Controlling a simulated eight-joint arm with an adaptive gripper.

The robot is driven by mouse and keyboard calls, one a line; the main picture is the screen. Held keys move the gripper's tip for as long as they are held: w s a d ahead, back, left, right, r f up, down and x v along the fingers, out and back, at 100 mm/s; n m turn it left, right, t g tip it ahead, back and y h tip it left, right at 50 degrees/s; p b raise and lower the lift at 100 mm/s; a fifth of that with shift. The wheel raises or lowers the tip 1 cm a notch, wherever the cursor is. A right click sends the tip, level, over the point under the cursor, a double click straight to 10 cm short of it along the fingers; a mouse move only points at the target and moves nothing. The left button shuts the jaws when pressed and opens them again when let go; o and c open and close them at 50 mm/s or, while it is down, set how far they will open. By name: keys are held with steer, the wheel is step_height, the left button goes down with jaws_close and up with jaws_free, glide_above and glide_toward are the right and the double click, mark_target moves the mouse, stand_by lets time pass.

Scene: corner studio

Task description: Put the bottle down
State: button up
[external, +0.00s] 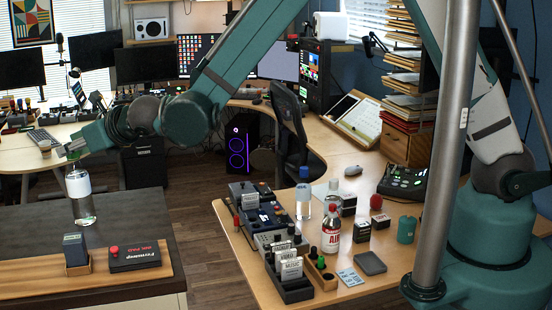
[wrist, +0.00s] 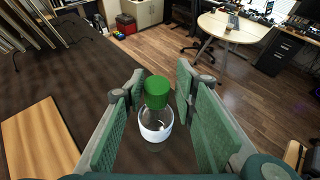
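The bottle (external: 78,184), clear with a white band, is upright at the dark worktop (external: 120,212) on the left in the external view. In the wrist view its green cap (wrist: 157,92) and white band (wrist: 155,124) show between the fingers. My gripper (external: 76,152) is above the bottle in the external view. In the wrist view my gripper (wrist: 160,78) is open, with a gap visible on each side of the cap. The bottle's base appears to rest on the worktop; contact is hard to make out.
A cluttered wooden desk (external: 400,275) stands to the right. Worktop around the bottle is clear.

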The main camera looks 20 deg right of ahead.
steer(key=shift+o, duration=0.2)
steer(key=shift+r, duration=0.15)
steer(key=v, duration=0.7)
steer(key=shift+s, duration=0.4)
steer(key=shift+d+r, duration=0.15)
stand_by(0.6)
